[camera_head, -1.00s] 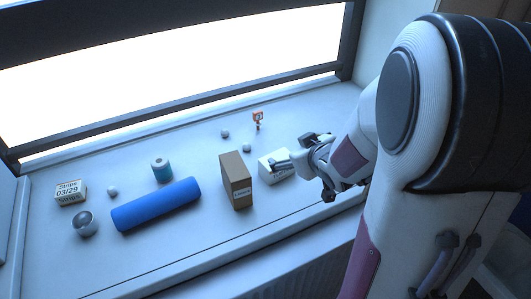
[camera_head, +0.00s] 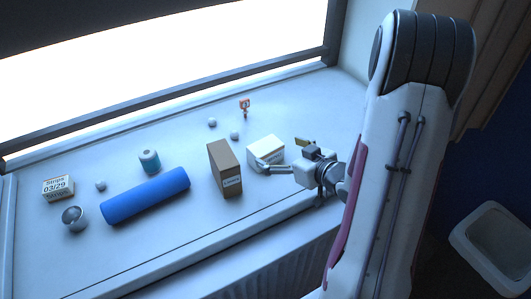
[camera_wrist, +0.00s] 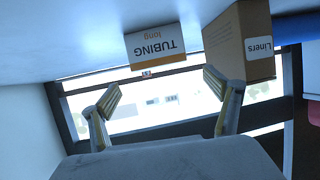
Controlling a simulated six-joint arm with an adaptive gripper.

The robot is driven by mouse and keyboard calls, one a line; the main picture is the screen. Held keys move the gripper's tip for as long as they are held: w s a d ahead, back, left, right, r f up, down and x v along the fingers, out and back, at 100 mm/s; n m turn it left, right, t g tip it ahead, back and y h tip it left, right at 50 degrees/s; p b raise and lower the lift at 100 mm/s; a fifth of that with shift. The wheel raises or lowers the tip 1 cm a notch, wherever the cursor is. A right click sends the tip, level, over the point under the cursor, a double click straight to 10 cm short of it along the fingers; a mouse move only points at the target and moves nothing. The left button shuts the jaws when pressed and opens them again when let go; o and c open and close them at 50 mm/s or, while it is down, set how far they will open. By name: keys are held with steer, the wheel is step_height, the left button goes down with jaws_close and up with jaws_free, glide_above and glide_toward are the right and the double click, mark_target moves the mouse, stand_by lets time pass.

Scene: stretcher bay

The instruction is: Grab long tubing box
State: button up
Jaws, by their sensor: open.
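The long tubing box is a white box (camera_head: 266,149) standing on the sill, right of the brown box. In the wrist view the tubing box (camera_wrist: 155,46) shows upside down, its label reading "TUBING long", with an orange stripe. My gripper (camera_head: 282,153) is at the box's near right side in the head view, with one finger in front of the box. In the wrist view my gripper's fingers (camera_wrist: 162,92) are wide apart and nothing is between their tips. The box appears beyond the fingertips there; whether a finger touches it I cannot tell.
The brown "Liners" box (camera_head: 225,169) stands close left of the tubing box. Further left are a blue roll (camera_head: 146,195), a teal-banded jar (camera_head: 149,161), a metal cup (camera_head: 73,218) and a Strips box (camera_head: 58,188). A small orange-red item (camera_head: 244,106) stands behind. A bin (camera_head: 494,240) is at right.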

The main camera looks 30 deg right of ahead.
mark_target(267, 147)
steer(key=shift+w, duration=0.1)
steer(key=shift+x, duration=1.2)
steer(key=shift+w+f, duration=0.1)
steer(key=shift+x, duration=2.45)
steer(key=shift+f, duration=0.15)
steer(key=c, duration=1.2)
